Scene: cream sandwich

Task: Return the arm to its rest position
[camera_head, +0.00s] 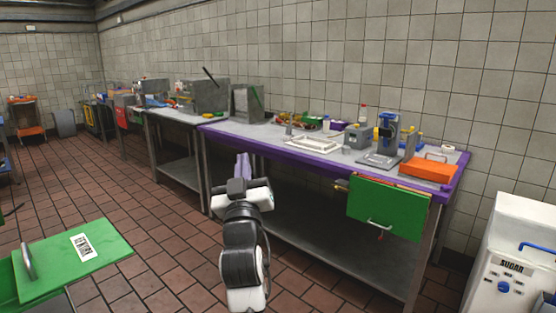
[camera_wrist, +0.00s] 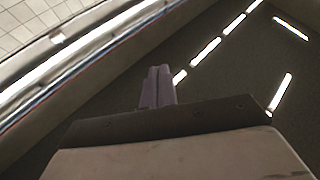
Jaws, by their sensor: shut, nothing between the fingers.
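My arm rises in the lower middle of the head view. My gripper (camera_head: 243,165) is at its far end, with its purple-grey fingers pointing up and away, in front of the long steel table with a purple edge (camera_head: 330,158). No object shows in it. In the wrist view my gripper's fingers (camera_wrist: 158,88) are together and empty, over a dark surface with bright streaks. I cannot tell what that surface is.
A green panel with a handle (camera_head: 386,208) hangs from the table's front at right. A white sugar machine (camera_head: 510,265) stands at lower right. A green board with a label (camera_head: 75,258) is at lower left. Brown tiled floor (camera_head: 165,225) is open on the left.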

